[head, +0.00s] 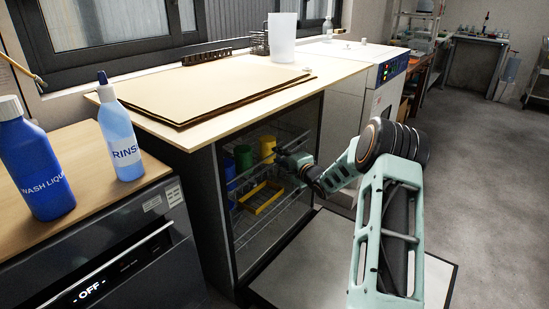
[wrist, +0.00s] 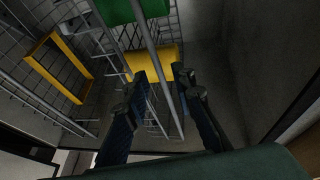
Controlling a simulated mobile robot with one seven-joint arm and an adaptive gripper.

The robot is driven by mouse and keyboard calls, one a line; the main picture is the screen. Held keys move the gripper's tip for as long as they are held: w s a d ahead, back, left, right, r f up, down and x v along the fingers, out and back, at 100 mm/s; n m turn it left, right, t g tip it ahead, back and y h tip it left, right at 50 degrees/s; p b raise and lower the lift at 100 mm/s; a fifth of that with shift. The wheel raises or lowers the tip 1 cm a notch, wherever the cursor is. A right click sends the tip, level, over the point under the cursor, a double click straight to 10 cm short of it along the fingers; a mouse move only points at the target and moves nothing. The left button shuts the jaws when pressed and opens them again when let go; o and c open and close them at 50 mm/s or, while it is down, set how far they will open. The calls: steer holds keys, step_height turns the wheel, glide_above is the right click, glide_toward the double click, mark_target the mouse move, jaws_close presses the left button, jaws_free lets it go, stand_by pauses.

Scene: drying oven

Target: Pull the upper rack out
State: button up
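The upper rack (head: 241,178) is a wire shelf inside the open-fronted dark cabinet (head: 207,210) under the wooden worktop. A green cup (head: 243,158) and a yellow cup (head: 267,148) stand on it. My gripper (head: 293,162) is at the right part of the opening, at about the rack's height. In the wrist view my gripper (wrist: 160,82) has its two fingers apart, and a thick metal bar (wrist: 158,60), apparently the rack's front edge, runs between them. I see gaps beside the bar, but cannot tell its depth between the fingers.
A yellow open frame or tray (head: 260,198) lies on the lower rack. A dark-framed panel (head: 315,258) lies flat before the cabinet. A blue wash bottle (head: 35,165) and a rinse bottle (head: 120,135) stand on the left counter. Open floor (head: 480,200) lies to the right.

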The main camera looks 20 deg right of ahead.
steer(key=shift+b+x, duration=0.45)
steer(key=shift+x, duration=1.45)
jaws_close()
